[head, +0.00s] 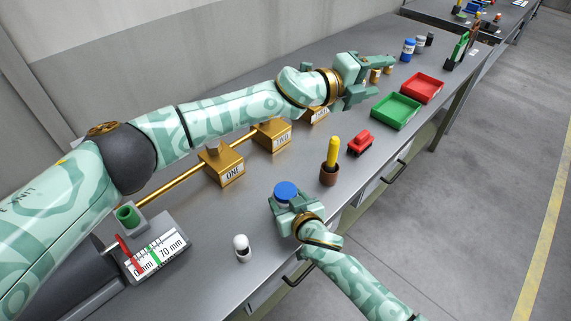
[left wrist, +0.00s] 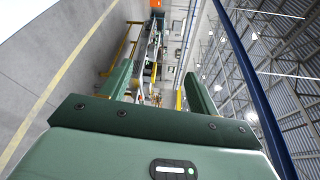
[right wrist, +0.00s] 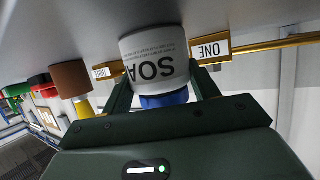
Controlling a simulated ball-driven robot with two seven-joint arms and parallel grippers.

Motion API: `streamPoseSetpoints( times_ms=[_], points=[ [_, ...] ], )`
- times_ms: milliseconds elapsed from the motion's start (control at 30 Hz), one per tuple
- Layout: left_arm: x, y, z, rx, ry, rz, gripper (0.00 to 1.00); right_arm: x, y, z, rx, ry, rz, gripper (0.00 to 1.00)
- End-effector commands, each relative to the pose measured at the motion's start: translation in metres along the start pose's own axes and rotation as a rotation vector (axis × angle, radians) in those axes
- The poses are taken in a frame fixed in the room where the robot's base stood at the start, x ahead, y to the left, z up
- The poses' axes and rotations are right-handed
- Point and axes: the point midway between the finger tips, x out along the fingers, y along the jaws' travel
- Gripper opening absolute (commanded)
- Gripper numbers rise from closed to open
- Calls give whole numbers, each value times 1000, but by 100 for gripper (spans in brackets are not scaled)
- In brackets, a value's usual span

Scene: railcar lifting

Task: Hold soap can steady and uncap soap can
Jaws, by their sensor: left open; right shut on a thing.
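The soap can shows in the head view as a blue cap (head: 286,189) above my right gripper (head: 293,202), near the bench's front edge. In the right wrist view its white body, lettered SOA, (right wrist: 154,58) is between my right fingers, with the blue cap (right wrist: 164,99) attached. My right gripper is shut on the can. My left gripper (head: 382,77) is open and empty, far along the bench, well away from the can. The left wrist view shows its two fingers apart (left wrist: 158,85) with nothing between them.
Gold blocks on a rail, including ONE (head: 225,170) and TWO (head: 272,136), stand behind the can. A small white-topped item (head: 242,247) stands nearer.

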Motion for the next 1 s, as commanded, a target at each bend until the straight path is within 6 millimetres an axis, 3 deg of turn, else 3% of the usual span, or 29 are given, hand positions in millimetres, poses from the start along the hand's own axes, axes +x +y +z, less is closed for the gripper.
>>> streamPoseSetpoints(
  times_ms=[67, 167, 233, 333, 467, 600, 800, 1000],
  points=[
    [-3, -4, 36, 80, -196, -15, 61, 0, 0, 0, 0, 0, 0, 0],
    [-18, 12, 80, 185, -430, 105, 61, 0, 0, 0, 0, 0, 0, 0],
    [-33, 36, 101, 251, -538, 269, 61, 0, 0, 0, 0, 0, 0, 0],
    [-59, 80, 113, 336, -569, 579, 61, 0, 0, 0, 0, 0, 0, 0],
    [-97, 139, 93, 450, -345, 996, 61, 0, 0, 0, 0, 0, 0, 0],
    [-134, 178, 46, 590, 142, 1260, 61, 0, 0, 0, 0, 0, 0, 0],
    [-169, 192, -7, 774, 769, 1251, 61, 0, 0, 0, 0, -1, 0, 0],
    [-181, 198, -26, 854, 1006, 1171, 61, 0, 0, 0, 0, -1, 0, 0]
  ],
)
